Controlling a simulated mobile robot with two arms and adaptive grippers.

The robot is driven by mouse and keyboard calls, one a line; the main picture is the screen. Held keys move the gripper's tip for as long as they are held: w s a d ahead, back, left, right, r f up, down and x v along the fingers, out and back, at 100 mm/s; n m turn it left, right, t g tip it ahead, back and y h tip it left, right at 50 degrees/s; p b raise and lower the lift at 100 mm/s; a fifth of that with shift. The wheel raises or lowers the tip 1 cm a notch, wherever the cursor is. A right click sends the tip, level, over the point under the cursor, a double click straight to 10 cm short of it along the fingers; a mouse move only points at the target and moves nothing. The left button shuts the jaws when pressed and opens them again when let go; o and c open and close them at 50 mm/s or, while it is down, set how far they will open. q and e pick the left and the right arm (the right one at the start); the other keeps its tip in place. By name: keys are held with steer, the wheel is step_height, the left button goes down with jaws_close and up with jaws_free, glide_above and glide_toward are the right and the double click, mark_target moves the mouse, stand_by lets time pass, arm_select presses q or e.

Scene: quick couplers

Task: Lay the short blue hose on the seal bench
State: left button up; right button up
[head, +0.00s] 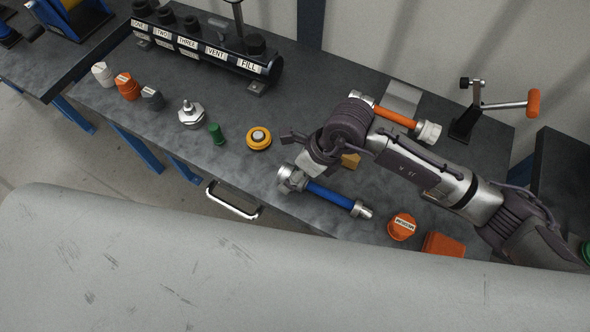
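The short blue hose (330,195) lies on the dark middle bench (225,175) near its front edge. It has a large metal coupling at its left end and a smaller metal fitting at its right end. My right gripper (294,148) is just above and behind the left coupling, its arm reaching in from the right. Whether it touches the coupling is unclear, and its finger opening cannot be made out. My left gripper is not in view. No bench carries a readable seal label.
A labelled black manifold (205,45) stands at the back. An orange hose (394,117) lies behind my arm. Several caps, a yellow ring (258,138) and an orange cap (401,227) are on the bench. Other benches stand at the left (50,62) and right (562,170).

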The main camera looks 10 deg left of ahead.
steer(key=b+v, duration=0.2)
steer(key=v, duration=1)
stand_by(0.3)
